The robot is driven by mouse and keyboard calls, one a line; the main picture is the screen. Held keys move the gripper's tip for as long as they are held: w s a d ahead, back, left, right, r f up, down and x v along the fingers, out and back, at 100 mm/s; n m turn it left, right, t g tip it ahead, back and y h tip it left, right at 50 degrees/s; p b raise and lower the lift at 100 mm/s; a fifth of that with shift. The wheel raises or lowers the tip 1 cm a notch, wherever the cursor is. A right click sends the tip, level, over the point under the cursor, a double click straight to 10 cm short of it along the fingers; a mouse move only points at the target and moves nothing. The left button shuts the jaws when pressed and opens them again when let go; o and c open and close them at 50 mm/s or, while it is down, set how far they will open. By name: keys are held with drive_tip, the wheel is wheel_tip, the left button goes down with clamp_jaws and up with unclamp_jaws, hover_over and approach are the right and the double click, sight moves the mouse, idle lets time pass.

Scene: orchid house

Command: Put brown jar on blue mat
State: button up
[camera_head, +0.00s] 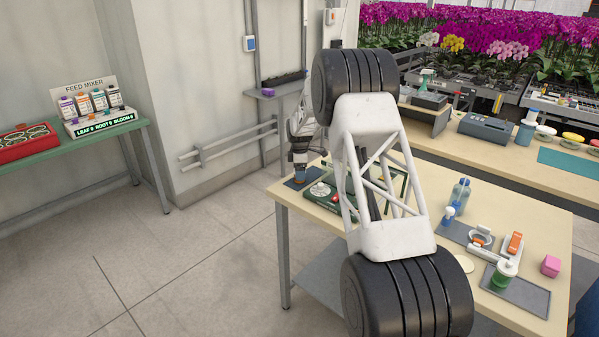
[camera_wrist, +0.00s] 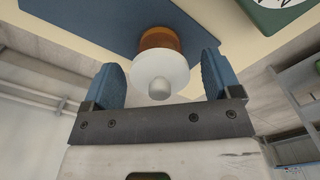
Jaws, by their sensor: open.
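The brown jar (camera_wrist: 158,41) has a white lid with a rounded knob and shows in the wrist view just beyond my fingertips. It appears upright on the blue mat (camera_wrist: 90,20), near a corner of it. My gripper (camera_wrist: 162,72) is open, with one blue finger on each side of the lid and a visible gap to each. In the head view my gripper (camera_head: 299,166) is low over the mat (camera_head: 291,184) at the table's left end. There the jar is mostly hidden by my gripper.
A green device with a round dial (camera_head: 320,189) stands right of the mat, close to my gripper. Farther right are a blue bottle (camera_head: 461,193), a green jar (camera_head: 503,272) on a grey mat, and a pink cube (camera_head: 551,265). The table's left edge is near.

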wheel_tip(320, 180, up, 12)
idle(0.6)
idle(0.5)
drive_tip(key=s+d+r+m, duration=0.25)
drive_tip(key=s+r, duration=0.45)
drive_tip(key=s, duration=0.5)
drive_tip(key=s+d+r+m+t, duration=0.15)
drive_tip(key=s+r+m, duration=0.25)
drive_tip(key=s+r, duration=0.55)
drive_tip(key=s+d+r+m, duration=0.3)
drive_tip(key=s+r, duration=0.1)
drive_tip(key=s, duration=1)
drive_tip(key=s+d+f+m, duration=0.1)
drive_tip(key=s+f+m, duration=0.1)
drive_tip(key=s, duration=1.1)
drive_tip(key=s+d+f+m, duration=0.1)
drive_tip(key=s+f+m, duration=0.1)
drive_tip(key=s, duration=1.1)
drive_tip(key=s+d+f+m+t, duration=0.1)
drive_tip(key=s+m, duration=0.3)
drive_tip(key=s, duration=0.9)
drive_tip(key=shift+s+d+f+m, duration=0.35)
drive_tip(key=shift+d+f, duration=0.1)
drive_tip(key=shift+f, duration=0.35)
